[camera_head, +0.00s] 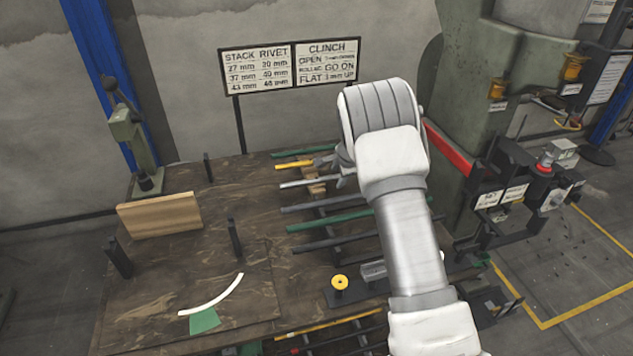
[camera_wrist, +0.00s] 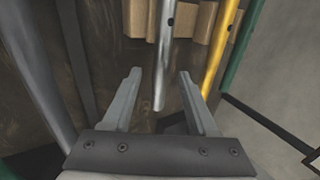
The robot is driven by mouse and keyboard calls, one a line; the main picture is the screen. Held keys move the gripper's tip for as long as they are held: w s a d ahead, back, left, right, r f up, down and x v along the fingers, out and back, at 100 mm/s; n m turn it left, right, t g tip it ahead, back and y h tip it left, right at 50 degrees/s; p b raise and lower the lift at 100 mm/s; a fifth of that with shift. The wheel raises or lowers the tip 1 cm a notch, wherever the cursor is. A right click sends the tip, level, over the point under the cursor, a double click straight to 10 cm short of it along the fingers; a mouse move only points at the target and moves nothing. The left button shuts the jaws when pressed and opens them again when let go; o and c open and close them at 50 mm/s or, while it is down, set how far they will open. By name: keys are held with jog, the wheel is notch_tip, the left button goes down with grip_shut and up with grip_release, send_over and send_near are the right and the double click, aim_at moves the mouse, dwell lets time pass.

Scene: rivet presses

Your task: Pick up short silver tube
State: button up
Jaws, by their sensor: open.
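A silver tube (camera_head: 300,183) lies on the workbench in a row of tubes, between a yellow tube (camera_head: 294,165) and a dark grey one (camera_head: 308,207). In the wrist view the silver tube (camera_wrist: 165,55) has a dark hole in its side, and its near end reaches between my fingertips. My gripper (camera_wrist: 159,75) is open, with one finger on each side of the tube and gaps showing. I cannot tell how far above the tube the fingers are. In the head view my gripper (camera_head: 335,160) is partly hidden by my own arm, which also covers the right ends of the tubes.
The yellow tube (camera_wrist: 229,40) is close right of my right finger, with a green tube (camera_wrist: 243,50) beyond. A wooden block (camera_wrist: 198,22) is behind the silver tube. Green and grey tubes (camera_head: 335,243) lie nearer. A sign (camera_head: 290,68) stands behind the bench; a press is right.

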grip_shut()
jog(key=shift+r, duration=0.15)
dwell(0.4)
